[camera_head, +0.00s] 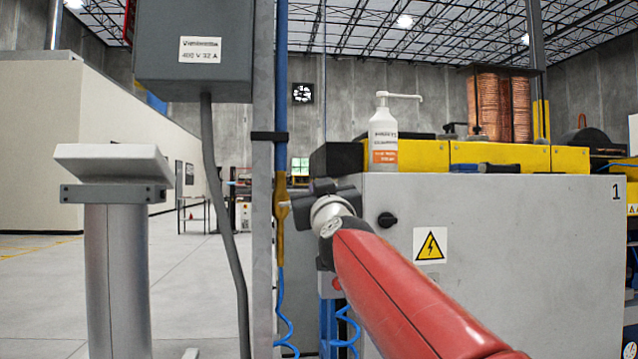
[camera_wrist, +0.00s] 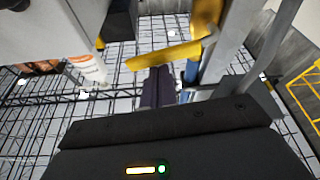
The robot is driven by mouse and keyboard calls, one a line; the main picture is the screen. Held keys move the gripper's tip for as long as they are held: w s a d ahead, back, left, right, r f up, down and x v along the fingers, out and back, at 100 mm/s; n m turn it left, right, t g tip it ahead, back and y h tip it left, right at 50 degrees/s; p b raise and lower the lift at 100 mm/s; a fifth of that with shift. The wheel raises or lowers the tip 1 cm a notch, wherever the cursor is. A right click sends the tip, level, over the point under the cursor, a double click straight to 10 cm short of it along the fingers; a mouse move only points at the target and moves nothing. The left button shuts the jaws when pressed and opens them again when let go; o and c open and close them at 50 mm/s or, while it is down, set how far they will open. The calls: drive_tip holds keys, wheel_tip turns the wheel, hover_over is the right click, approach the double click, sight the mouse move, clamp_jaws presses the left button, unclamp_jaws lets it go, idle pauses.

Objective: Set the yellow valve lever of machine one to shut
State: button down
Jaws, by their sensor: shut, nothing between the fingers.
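The yellow valve (camera_head: 280,228) sits on the blue upright pipe at the left of machine one (camera_head: 520,250), a grey cabinet marked 1. In the wrist view the yellow lever (camera_wrist: 163,53) sticks out to the left from the pipe (camera_wrist: 192,72), roughly across it. In the head view my gripper hides part of the valve area, so the lever's angle is unclear there. My gripper (camera_head: 290,204) is shut and empty beside the valve. In the wrist view its closed fingertips (camera_wrist: 158,72) are close to the lever; whether they touch it I cannot tell.
A grey electrical box (camera_head: 193,50) hangs left of the pipe, with a grey cable below. A white pump bottle (camera_head: 383,135) stands on the machine's top. A black knob (camera_head: 387,219) is on its front. A grey pedestal (camera_head: 115,250) stands at the left, with open floor behind.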

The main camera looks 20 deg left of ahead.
drive_tip(key=shift+w+d+f+m+t+h+p, duration=0.1)
drive_tip(key=shift+f+m+t+h+p, duration=0.2)
drive_tip(key=shift+m, duration=0.45)
drive_tip(key=shift+d+f+m+t+h+p, duration=0.1)
drive_tip(key=shift+f+m+h, duration=0.3)
drive_tip(key=shift+m, duration=0.35)
